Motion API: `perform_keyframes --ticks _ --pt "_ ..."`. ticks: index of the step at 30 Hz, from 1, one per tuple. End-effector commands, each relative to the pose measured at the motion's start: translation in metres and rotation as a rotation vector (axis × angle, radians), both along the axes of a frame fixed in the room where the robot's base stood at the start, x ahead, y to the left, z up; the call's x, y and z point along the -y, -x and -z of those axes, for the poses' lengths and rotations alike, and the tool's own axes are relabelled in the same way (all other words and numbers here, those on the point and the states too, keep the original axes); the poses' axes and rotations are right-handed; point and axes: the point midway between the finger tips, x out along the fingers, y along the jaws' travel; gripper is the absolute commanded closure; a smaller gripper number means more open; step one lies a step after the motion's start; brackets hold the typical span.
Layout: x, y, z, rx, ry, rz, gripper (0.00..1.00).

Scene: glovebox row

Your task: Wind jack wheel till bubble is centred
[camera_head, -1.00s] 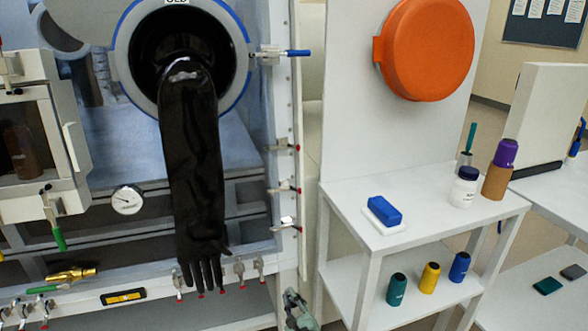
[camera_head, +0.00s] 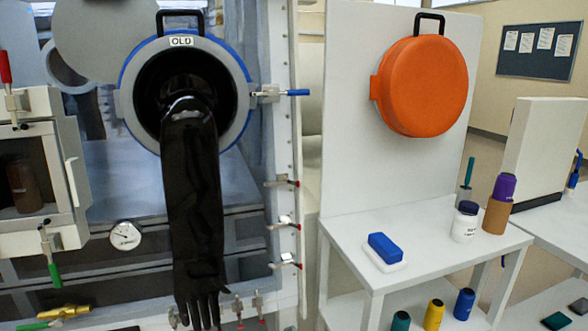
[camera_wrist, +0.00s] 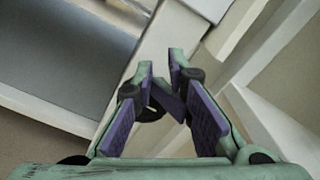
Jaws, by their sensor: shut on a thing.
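My gripper (camera_wrist: 168,90) shows in the wrist view, with green fingers and purple pads closed in towards each other. A small dark, curved part (camera_wrist: 151,113) lies between the fingers near the tips. It may be the jack wheel, but it is mostly hidden and I cannot be sure. My gripper is outside the head view. The level with its bubble is not in either current view, so the bubble's position cannot be read.
A black glove (camera_head: 195,210) hangs from the port marked OLD. An orange round cover (camera_head: 422,85) is on the white panel. The white shelf (camera_head: 340,236) carries a blue block (camera_head: 385,247), a white jar (camera_head: 465,222) and a purple-topped bottle (camera_head: 503,188). A gauge (camera_head: 125,236) is at left.

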Motion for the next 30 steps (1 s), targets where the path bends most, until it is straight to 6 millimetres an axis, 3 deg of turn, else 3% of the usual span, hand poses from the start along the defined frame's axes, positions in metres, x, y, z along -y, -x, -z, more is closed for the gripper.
perform_keyframes --ticks 7,21,30 --pt "0.001 0.005 -0.007 0.002 0.000 -0.001 1.00" --pt "0.017 0.054 -0.006 0.001 0.000 0.000 1.00" --pt "0.018 0.057 -0.006 0.002 0.000 -0.001 1.00"
